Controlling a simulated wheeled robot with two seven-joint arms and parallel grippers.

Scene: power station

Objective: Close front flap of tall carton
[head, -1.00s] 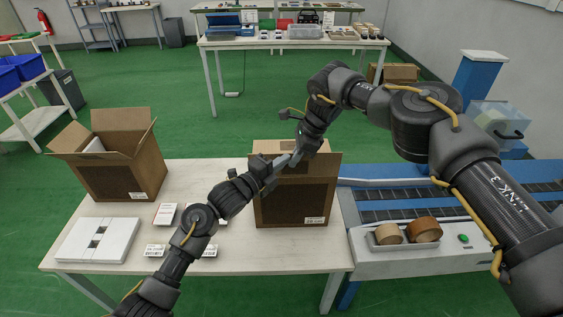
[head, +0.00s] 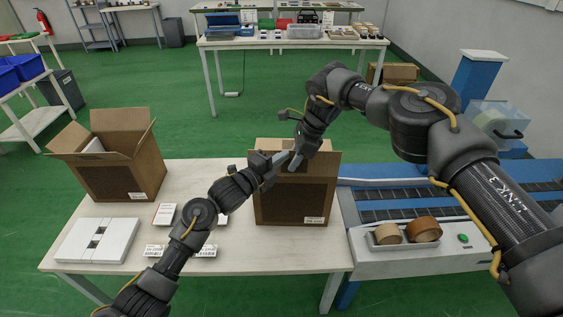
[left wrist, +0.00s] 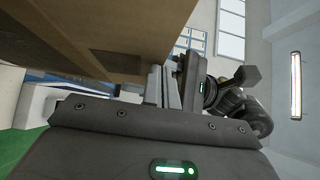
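The tall brown carton (head: 296,205) stands upright near the right end of the packing table, a white label low on its front. Its top is partly hidden by my grippers, so I cannot tell how its front flap lies. My left gripper (head: 281,157) is at the carton's top front edge, its slim fingers close together with nothing seen between them. My right gripper (head: 295,163) points down beside it, over the carton top; its finger gap is unclear. In the left wrist view, brown cardboard (left wrist: 100,30) fills the upper left, beside the left fingers (left wrist: 163,87).
An open carton (head: 122,170) with raised flaps stands at the table's left. A white flat box (head: 97,241) and several labelled cards lie on the table (head: 240,258). A conveyor (head: 400,205) with tape rolls (head: 405,233) adjoins the right side.

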